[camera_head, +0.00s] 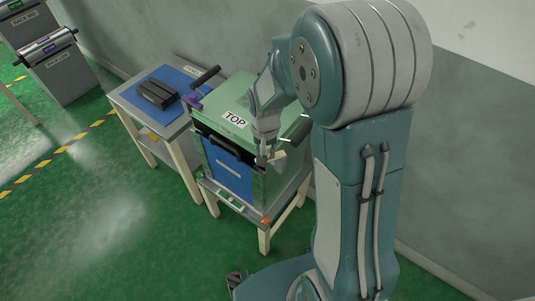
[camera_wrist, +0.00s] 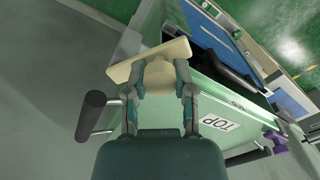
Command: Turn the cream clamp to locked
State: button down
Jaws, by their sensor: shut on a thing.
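The cream clamp (camera_wrist: 150,62) has a flat bar and a round hub. In the wrist view it sits at the near corner of the green box (camera_wrist: 190,100) labelled TOP. My gripper (camera_wrist: 160,82) has its two fingers on either side of the hub, shut on it. The bar lies slantwise across the picture just beyond the fingertips. In the head view my gripper (camera_head: 263,155) reaches down at the right front corner of the green box, and a small cream part of the clamp (camera_head: 281,155) shows beside it. Any lock marking is hidden or too small to read.
The box stands on a small table (camera_head: 262,222) with a blue front panel (camera_head: 228,170). A side table (camera_head: 123,97) holds a dark block (camera_head: 157,93). Open green floor lies left.

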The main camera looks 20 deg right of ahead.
jog(key=m, duration=0.2)
jog(key=w+m, duration=0.1)
jog(key=m, duration=0.1)
jog(key=w+m, duration=0.1)
jog(key=shift+d+f+m, duration=0.1)
jog(key=shift+d+m, duration=0.15)
jog(key=shift+m, duration=0.15)
jog(key=m, duration=0.2)
jog(key=w+d+m, duration=0.1)
jog(key=m, duration=0.2)
jog(key=shift+w+d+m, duration=0.25)
jog(key=shift+w+m, duration=0.05)
jog(key=shift+w, duration=0.1)
jog(key=shift+c, duration=2.2)
grip_release()
jog(key=shift+w, duration=0.1)
notch_tip(320, 180, up, 12)
jog(key=shift+w, duration=0.1)
